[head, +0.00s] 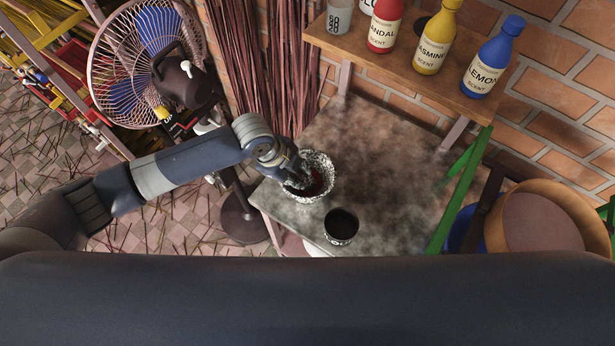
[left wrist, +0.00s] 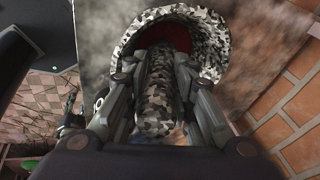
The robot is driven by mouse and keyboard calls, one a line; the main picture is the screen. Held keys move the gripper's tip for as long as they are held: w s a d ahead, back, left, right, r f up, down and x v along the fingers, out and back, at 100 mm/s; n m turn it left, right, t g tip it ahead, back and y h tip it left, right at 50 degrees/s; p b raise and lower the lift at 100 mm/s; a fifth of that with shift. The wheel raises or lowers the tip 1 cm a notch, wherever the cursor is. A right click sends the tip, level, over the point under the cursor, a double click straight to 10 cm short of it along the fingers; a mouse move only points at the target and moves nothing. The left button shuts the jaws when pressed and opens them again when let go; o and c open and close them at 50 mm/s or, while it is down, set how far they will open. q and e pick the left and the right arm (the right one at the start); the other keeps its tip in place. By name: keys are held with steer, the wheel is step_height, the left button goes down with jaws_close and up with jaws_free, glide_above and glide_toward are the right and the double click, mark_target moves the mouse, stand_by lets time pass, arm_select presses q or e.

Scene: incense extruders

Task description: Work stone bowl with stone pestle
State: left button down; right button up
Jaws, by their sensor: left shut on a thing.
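The stone bowl (head: 326,165) has a black, white and grey speckled pattern and stands on the grey table, with dark red stuff inside. It also fills the top of the left wrist view (left wrist: 219,45). My left gripper (head: 297,180) reaches in from the left over the bowl. In the left wrist view it is shut on the speckled stone pestle (left wrist: 157,95), with a finger on each side. The pestle points into the bowl; its lower end is hidden, so I cannot tell whether it touches the bottom. My right gripper is not in view.
A small dark cup (head: 341,226) stands near the table's front edge, close to the bowl. The table (head: 390,165) is bare to the right. A shelf (head: 400,62) behind carries several scent bottles. A fan (head: 150,60) stands left, and a round tan container (head: 540,215) right.

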arm_select(q)
steer(key=shift+s+d, duration=0.15)
steer(key=r+p, duration=0.2)
steer(key=r, duration=0.1)
steer(key=shift+w+p, duration=0.3)
steer(key=shift+p, duration=0.05)
step_height(320, 180, up, 2)
steer(key=shift+w+r+p, duration=0.1)
steer(key=shift+r+p, duration=0.1)
steer(key=shift+p, duration=0.55)
steer(key=shift+w+r, duration=0.2)
steer(key=shift+r, duration=1.05)
steer(key=shift+w+r, duration=0.15)
steer(key=shift+r, duration=1.1)
